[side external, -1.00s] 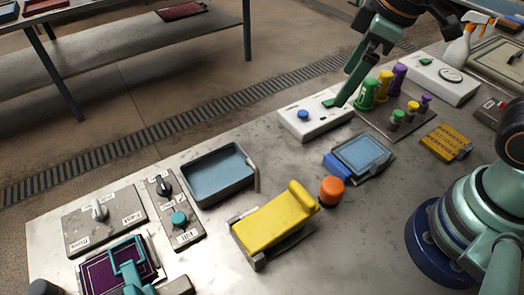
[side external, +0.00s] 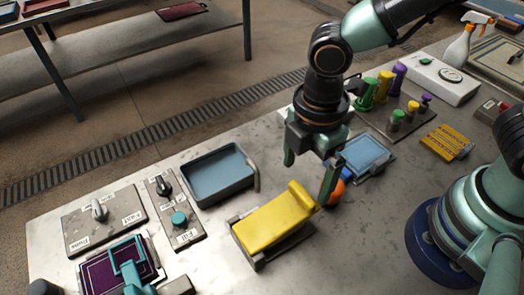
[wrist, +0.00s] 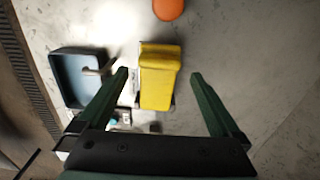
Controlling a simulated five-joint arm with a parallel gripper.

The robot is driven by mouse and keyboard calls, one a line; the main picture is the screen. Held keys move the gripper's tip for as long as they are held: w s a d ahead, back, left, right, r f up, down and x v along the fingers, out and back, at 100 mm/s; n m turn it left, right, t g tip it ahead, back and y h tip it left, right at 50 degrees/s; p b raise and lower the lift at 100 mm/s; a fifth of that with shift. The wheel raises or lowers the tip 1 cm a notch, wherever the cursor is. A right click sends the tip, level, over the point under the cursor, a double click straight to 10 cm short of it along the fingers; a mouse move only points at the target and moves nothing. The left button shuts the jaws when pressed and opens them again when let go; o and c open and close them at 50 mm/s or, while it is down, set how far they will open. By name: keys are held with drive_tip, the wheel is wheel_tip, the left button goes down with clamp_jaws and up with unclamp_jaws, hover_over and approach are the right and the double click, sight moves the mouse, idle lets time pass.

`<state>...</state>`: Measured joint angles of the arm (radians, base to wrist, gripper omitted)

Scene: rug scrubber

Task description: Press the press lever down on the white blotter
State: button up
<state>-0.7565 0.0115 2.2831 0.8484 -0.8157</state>
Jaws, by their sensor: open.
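The yellow press lever (side external: 268,222) has a broad flat plate and a raised rounded end at the upper right. It is tilted above a grey base (side external: 258,262). The wrist view shows the yellow lever (wrist: 158,88) between and beyond my fingertips. My gripper (side external: 308,182) is open and empty, pointing down near the lever's raised end. In the wrist view my gripper (wrist: 160,75) has one finger on each side of the lever in the picture, with no clear contact. I cannot make out a white blotter; the lever plate may hide it.
An orange knob (side external: 338,189) stands right of the lever, partly behind a finger; it also shows in the wrist view (wrist: 168,8). A blue-grey tray (side external: 254,184) lies behind-left. A blue-screened device (side external: 366,155) is at the right. Bare metal table lies in front.

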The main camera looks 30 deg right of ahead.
sight(303, 192)
drive_tip(key=shift+f, duration=2.3)
